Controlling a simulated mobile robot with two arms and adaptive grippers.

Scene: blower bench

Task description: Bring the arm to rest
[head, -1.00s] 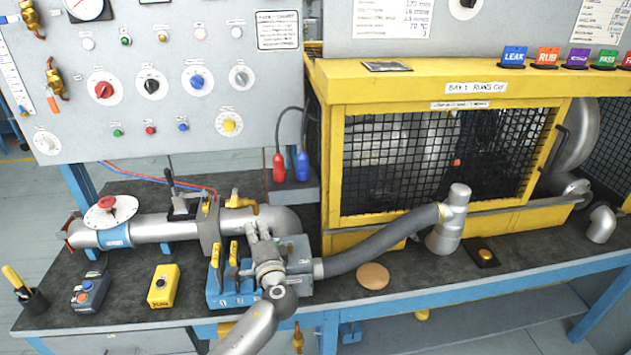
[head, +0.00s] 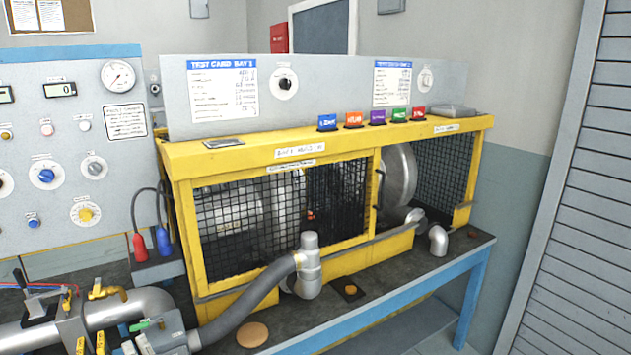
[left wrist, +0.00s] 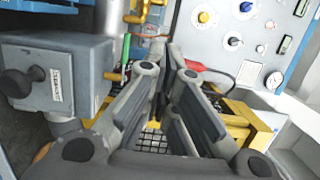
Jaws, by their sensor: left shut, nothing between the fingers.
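My left gripper (left wrist: 172,58) is shut and empty in the left wrist view, its two fingers converging. In the head view only a small grey part at the bottom left edge may belong to it; the rest is out of frame. A grey box (left wrist: 62,78) with a label stands beside the fingers in the left wrist view. The grey box also shows in the head view (head: 166,336), with a green lever (head: 141,325) by it. My right gripper is in neither current view.
The yellow mesh-sided enclosure (head: 290,150) fills the middle of the bench. A grey hose (head: 247,308) runs from the grey box to its front. A round tan disc (head: 252,335) lies on the bench. A silver pipe (head: 130,308) and the control panel (head: 70,170) are at left.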

